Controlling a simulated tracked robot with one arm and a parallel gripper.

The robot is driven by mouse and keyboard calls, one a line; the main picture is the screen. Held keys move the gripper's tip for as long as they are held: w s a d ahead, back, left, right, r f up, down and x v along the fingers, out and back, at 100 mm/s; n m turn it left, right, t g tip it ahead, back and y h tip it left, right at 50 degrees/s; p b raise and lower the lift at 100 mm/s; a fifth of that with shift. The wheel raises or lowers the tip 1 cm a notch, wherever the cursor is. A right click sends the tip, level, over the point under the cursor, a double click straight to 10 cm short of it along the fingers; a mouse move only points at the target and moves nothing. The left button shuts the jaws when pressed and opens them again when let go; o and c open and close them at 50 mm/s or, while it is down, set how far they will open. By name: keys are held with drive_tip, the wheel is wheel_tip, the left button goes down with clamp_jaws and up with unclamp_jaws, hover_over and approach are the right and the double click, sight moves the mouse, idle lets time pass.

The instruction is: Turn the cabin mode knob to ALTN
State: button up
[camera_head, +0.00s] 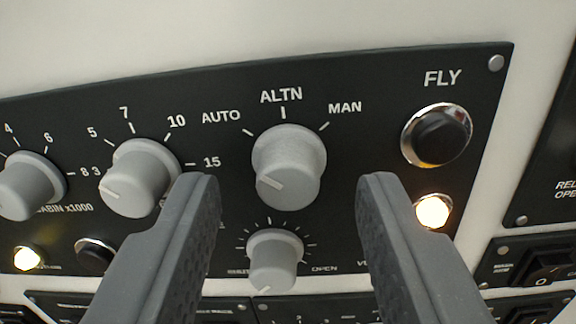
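The cabin mode knob (289,160) is a round light grey knob on a black panel. AUTO, ALTN and MAN are printed in an arc above it, with ALTN (281,96) at the top. A short white mark shows on the left part of its face; I cannot tell for certain which label it points to. My gripper (288,184) is open. Its two dark grey fingers stand left and right of the knob in the picture, with gaps on both sides, and hold nothing. How far the fingertips are from the panel is unclear.
A smaller grey knob (274,260) sits just below, between my fingers. Another grey knob (140,178) is close to my left finger. A black FLY button (437,136) and a lit lamp (433,211) are at right. The left finger partly covers panel markings.

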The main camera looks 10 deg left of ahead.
drive_tip(key=shift+w, duration=0.25)
clamp_jaws()
drive_tip(key=shift+m, duration=0.4)
drive_tip(key=m+p, duration=0.1)
drive_tip(key=m, duration=0.2)
drive_tip(key=shift+m, duration=0.4)
drive_tip(key=m+p, duration=0.2)
drive_tip(key=m, duration=0.3)
drive_tip(key=shift+a, duration=0.1)
drive_tip(key=shift+f+m, duration=0.1)
drive_tip(key=shift+m, duration=0.2)
